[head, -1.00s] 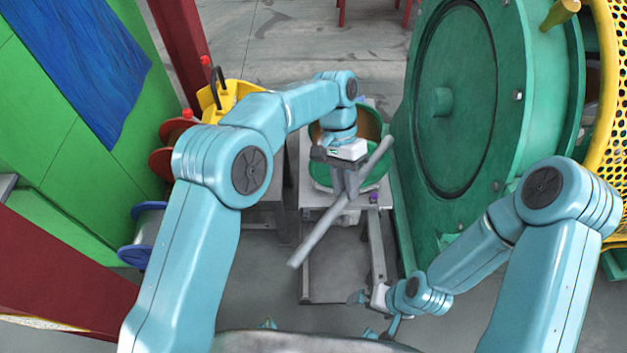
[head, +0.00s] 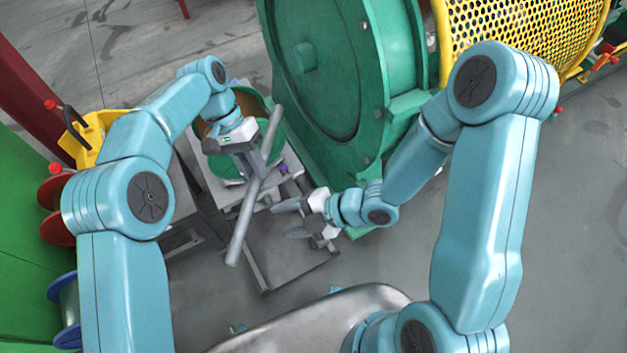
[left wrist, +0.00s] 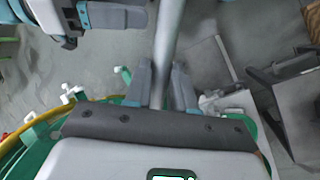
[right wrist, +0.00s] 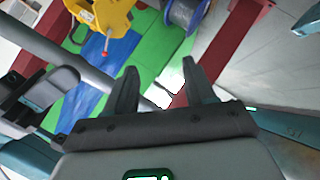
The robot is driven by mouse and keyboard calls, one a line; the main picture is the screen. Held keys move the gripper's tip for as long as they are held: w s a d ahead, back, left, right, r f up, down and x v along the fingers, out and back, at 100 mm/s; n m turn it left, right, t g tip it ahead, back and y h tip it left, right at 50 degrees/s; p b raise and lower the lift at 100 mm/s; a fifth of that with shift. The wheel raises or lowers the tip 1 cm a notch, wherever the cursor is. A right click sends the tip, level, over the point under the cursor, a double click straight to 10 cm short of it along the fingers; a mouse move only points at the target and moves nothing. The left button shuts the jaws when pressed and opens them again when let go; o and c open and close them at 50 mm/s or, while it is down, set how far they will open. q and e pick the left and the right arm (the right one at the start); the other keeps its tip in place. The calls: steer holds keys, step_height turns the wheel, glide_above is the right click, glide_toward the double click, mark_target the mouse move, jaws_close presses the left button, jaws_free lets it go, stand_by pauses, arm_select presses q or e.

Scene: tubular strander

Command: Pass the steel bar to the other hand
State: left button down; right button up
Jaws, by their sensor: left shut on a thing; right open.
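The steel bar (head: 243,220) is a long grey rod, held slanted in the air in the head view. My left gripper (head: 260,180) is shut on it around its middle. In the left wrist view the bar (left wrist: 168,40) runs up between the fingers of the left gripper (left wrist: 165,88). My right gripper (head: 288,219) is open and empty, a short way right of the bar's lower half. In the right wrist view the bar (right wrist: 62,52) crosses the upper left, outside the open fingers of the right gripper (right wrist: 158,85).
A grey stand (head: 212,185) with a green reel (head: 228,165) is beneath the left gripper. The big green machine disc (head: 325,70) stands close behind the right gripper. Open floor lies in front.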

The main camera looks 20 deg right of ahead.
mark_target(257, 189)
arm_select(q)
steer(key=shift+r, duration=0.1)
arm_select(e)
steer(key=d+r+n+t, duration=0.2)
steer(key=d+r+n, duration=0.45)
steer(key=r, duration=0.35)
steer(key=shift+y, duration=0.4)
steer(key=x, duration=1.2)
steer(key=shift+w+a, duration=0.25)
steer(key=shift+a, duration=0.05)
jaws_close()
arm_select(q)
steer(key=c, duration=0.9)
jaws_free()
arm_select(e)
steer(key=shift+r, duration=0.1)
arm_select(q)
steer(key=shift+o, duration=0.2)
